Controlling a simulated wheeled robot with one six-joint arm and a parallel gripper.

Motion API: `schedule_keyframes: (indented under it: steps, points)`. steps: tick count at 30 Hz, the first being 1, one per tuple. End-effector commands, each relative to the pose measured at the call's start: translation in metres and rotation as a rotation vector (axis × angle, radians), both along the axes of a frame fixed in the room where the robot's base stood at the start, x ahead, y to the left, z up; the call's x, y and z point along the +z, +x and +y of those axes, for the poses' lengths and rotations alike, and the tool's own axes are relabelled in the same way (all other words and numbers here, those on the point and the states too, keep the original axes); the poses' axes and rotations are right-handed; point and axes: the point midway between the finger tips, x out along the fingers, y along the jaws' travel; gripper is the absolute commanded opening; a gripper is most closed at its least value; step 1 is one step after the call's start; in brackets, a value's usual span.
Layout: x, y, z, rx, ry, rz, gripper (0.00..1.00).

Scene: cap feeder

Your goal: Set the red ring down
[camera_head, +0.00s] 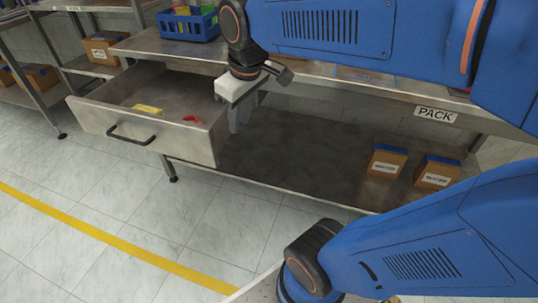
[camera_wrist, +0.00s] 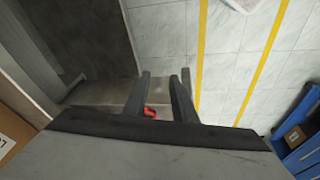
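The red ring (camera_head: 192,119) lies in the open drawer (camera_head: 145,128), toward its right side. In the wrist view a small red part of it (camera_wrist: 150,112) shows between my fingers, nearer the left one, with its lower part hidden by the gripper body. My gripper (camera_head: 238,117) points down close to the drawer's right wall in the head view; its height over the drawer is hard to judge. The two fingers (camera_wrist: 162,90) stand apart in the wrist view, with nothing seen clamped between them.
A yellow piece (camera_head: 148,109) lies in the drawer, left of the ring. A blue crate (camera_head: 187,24) stands on the bench above. Two cartons (camera_head: 388,160) (camera_head: 437,171) stand on the lower shelf at right. The floor in front is clear, with a yellow line (camera_head: 110,247).

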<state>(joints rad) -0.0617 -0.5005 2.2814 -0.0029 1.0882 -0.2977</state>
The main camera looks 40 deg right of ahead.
Motion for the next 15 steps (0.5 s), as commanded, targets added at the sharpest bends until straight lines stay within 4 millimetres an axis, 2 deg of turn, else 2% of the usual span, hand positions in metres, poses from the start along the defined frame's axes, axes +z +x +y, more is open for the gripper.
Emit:
schedule_keyframes:
  steps: [1,6,10,15]
  points:
    - [-0.006,-0.016,-0.004,-0.044,0.011,-0.02,0.25]
    - [-0.031,-0.059,-0.012,-0.188,0.054,-0.078,0.25]
    - [-0.048,-0.082,-0.016,-0.271,0.082,-0.112,0.25]
    - [-0.06,-0.096,-0.018,-0.33,0.103,-0.135,0.25]
